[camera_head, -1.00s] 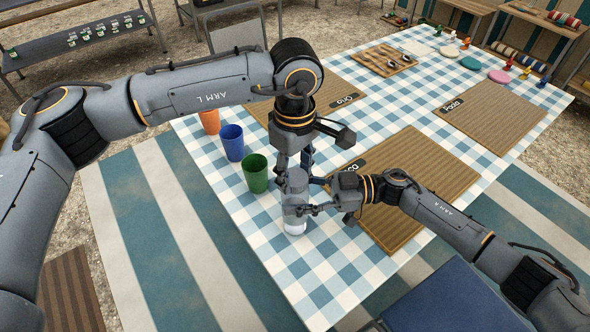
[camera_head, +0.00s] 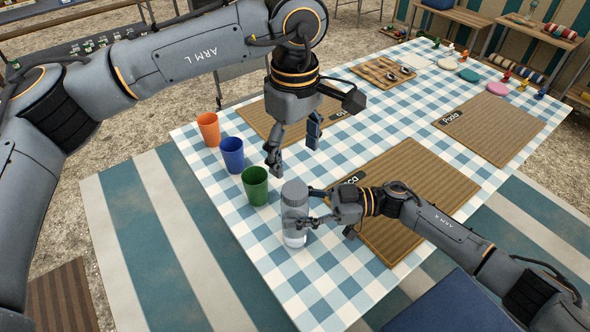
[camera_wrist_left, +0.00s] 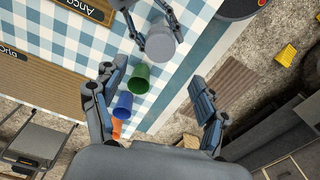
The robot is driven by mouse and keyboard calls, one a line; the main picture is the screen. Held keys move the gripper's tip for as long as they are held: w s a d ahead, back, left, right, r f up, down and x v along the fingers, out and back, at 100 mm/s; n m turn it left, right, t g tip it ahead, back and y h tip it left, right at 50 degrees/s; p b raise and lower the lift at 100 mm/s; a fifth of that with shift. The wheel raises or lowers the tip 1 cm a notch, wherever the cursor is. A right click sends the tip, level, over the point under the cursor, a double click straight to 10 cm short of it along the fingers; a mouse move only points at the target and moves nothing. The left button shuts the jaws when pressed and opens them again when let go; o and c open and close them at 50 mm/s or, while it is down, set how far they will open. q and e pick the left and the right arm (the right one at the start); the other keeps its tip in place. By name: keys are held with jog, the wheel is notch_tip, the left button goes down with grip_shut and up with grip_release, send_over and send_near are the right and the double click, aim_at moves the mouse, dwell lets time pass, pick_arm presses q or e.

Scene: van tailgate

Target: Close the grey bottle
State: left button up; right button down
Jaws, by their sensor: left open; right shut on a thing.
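The grey bottle (camera_head: 294,216) stands upright at the near left edge of the checked table, with a grey top and a paler lower part. Its round grey top also shows in the left wrist view (camera_wrist_left: 160,46). A cap sits on it; I cannot tell how tight it is. My right gripper (camera_head: 308,212) is shut on the bottle from the right side. My left gripper (camera_head: 293,158) is open and empty, above and behind the bottle, apart from it. In the left wrist view my left gripper's fingers (camera_wrist_left: 160,100) are spread wide with nothing between them at their own depth.
Green (camera_head: 255,186), blue (camera_head: 231,154) and orange (camera_head: 208,129) cups stand in a row along the left table edge, close to the bottle. A brown placemat (camera_head: 410,235) lies right of it under my right arm. The checked cloth in front of the bottle is clear.

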pick_arm(q)
jog(key=shift+r, duration=1.5)
pick_arm(e)
jog(key=shift+c, duration=2.1)
grip_release()
jog(key=w+d, duration=0.1)
jog(key=d, duration=1.1)
jog(key=shift+w, duration=0.15)
jog(key=shift+f, duration=0.1)
